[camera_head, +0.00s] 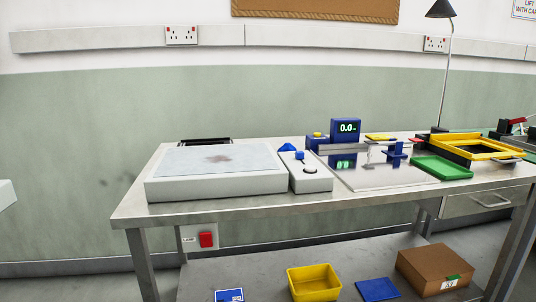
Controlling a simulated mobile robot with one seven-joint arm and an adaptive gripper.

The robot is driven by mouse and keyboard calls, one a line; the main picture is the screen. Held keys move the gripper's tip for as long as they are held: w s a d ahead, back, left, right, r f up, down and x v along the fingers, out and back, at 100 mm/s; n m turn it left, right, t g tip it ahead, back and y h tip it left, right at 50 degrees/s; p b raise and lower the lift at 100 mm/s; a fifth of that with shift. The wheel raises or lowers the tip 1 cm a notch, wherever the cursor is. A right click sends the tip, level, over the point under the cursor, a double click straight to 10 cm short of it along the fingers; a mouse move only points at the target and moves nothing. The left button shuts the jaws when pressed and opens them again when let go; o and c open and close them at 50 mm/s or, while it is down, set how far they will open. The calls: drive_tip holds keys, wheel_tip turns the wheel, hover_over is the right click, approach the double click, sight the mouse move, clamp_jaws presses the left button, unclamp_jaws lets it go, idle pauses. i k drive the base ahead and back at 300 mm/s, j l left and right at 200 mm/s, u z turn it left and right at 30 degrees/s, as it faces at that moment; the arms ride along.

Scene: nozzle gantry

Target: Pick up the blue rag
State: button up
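A flat blue square (377,289) lies on the lower shelf between a yellow bin and a cardboard box. I cannot tell whether it is cloth or something stiff. My gripper is not in view.
A metal bench (260,206) holds a white slab-like unit (215,185), a blue display (346,130), a green tray (441,167), a yellow frame (470,152) and a lamp (446,60). The lower shelf holds a yellow bin (314,285) and cardboard box (434,268).

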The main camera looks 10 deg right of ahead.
sight(287, 146)
drive_tip(key=i+l+u, duration=0.1)
drive_tip(key=l+u, duration=0.3)
drive_tip(key=l, duration=1.1)
drive_tip(key=k+l+u, duration=0.1)
drive_tip(key=l+u, duration=0.25)
drive_tip(key=l, duration=1.2)
drive_tip(key=i, duration=1.5)
